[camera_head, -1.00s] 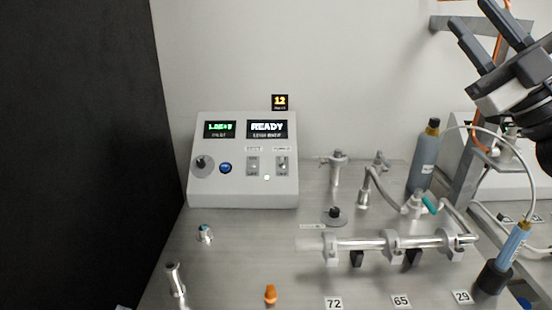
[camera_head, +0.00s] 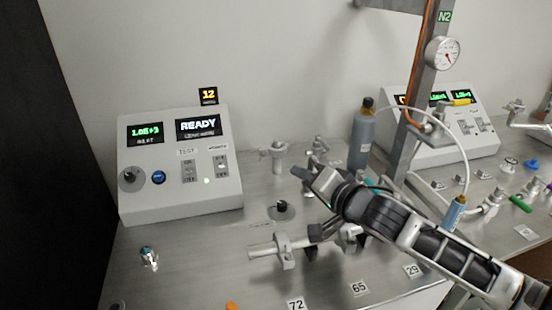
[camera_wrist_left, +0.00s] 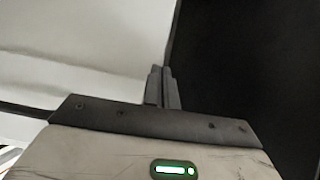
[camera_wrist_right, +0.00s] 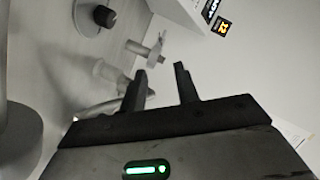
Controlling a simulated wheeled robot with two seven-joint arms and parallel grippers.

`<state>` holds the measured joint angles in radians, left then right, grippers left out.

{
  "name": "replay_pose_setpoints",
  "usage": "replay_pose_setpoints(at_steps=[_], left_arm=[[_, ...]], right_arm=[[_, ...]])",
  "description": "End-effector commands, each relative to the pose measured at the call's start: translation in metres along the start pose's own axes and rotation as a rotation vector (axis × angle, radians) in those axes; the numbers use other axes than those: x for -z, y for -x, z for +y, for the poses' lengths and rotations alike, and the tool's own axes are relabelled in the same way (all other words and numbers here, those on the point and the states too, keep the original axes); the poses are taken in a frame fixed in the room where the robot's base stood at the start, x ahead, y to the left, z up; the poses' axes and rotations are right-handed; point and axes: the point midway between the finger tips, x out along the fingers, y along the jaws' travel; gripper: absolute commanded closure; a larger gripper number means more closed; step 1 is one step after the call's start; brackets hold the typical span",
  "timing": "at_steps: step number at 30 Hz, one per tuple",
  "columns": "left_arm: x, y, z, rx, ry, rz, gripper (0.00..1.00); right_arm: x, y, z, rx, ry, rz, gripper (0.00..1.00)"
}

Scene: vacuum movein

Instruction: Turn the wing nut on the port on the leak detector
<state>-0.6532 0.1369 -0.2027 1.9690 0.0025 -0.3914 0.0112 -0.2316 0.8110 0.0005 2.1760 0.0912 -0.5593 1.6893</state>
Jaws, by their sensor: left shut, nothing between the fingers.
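The leak detector (camera_head: 180,178) is the pale sloped box at the left in the head view, with a READY display. A metal port fitting (camera_head: 274,154) with side arms, possibly the wing nut, stands upright just right of it. A similar fitting shows in the right wrist view (camera_wrist_right: 152,50), beyond the fingertips. My right gripper (camera_head: 307,180) is in front and to the right of this fitting, apart from it. Its fingers are spread and empty in the right wrist view (camera_wrist_right: 162,78). My left gripper (camera_wrist_left: 161,72) is shut and empty, outside the head view.
A black knob on a round base (camera_head: 281,208) stands between detector and right arm. A metal tube on clamps (camera_head: 284,250) lies in front, partly hidden by my arm. A grey bottle (camera_head: 363,138) and a post with a gauge (camera_head: 443,53) stand right. A small valve (camera_head: 149,256) is front left.

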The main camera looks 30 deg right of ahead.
Motion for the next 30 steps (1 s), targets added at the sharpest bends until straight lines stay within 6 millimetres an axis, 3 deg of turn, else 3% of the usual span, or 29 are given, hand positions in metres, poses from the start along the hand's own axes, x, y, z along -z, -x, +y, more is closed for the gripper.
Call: replay_pose_setpoints(at_steps=[8,21,30], left_arm=[[0.002,0.002,0.0,0.002,0.0,-0.002,1.0],[0.005,0.006,-0.002,0.005,0.0,-0.006,1.0],[0.006,0.007,-0.002,0.007,-0.001,-0.004,1.0]], right_arm=[[0.004,-0.04,-0.001,0.0,0.001,0.007,0.69],[0.003,-0.126,-0.002,0.002,0.0,0.005,0.69],[0.002,-0.153,-0.001,0.001,0.002,0.003,0.69]])
